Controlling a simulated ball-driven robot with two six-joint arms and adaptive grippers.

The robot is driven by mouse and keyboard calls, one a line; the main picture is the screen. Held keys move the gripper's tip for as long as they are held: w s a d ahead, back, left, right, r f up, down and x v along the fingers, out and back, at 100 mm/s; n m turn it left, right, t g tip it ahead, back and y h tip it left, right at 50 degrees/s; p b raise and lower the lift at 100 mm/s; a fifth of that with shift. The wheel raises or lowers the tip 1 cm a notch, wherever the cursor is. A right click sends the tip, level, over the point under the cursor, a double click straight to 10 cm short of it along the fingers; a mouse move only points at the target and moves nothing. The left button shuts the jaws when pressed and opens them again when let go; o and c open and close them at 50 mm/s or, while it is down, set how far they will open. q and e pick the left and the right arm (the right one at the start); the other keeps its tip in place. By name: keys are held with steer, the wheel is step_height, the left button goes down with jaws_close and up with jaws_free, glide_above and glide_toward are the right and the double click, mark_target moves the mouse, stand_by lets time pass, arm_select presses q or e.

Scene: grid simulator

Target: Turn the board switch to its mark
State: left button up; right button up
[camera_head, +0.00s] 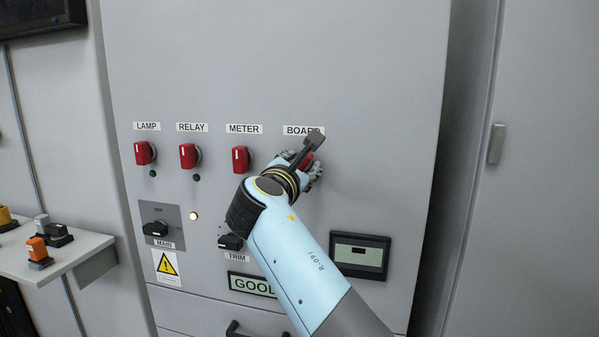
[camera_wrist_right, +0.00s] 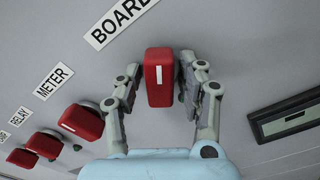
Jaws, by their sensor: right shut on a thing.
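The red board switch (camera_wrist_right: 159,84) sits under the BOARD label (camera_wrist_right: 122,20) on the grey panel, with a white line on its face. In the head view the board switch (camera_head: 307,161) is mostly hidden by my right gripper (camera_head: 303,168). In the wrist view my right gripper (camera_wrist_right: 160,92) has one finger on each side of the switch and is shut on it. No position mark for this switch can be made out. My left gripper is not in view.
Red LAMP (camera_head: 145,153), RELAY (camera_head: 190,156) and METER (camera_head: 241,159) switches stand in a row to the left. Below are the black MAIN (camera_head: 156,229) and TRIM (camera_head: 231,241) knobs. A small display (camera_head: 359,255) is at lower right. A shelf (camera_head: 60,262) juts out at far left.

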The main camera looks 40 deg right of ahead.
steer(key=m+b, duration=0.3)
steer(key=m, duration=0.3)
steer(key=shift+f+b, duration=0.15)
steer(key=shift+b, duration=0.25)
steer(key=shift+m+b, duration=1.45)
steer(key=shift+m, duration=1.05)
steer(key=shift+r, duration=0.2)
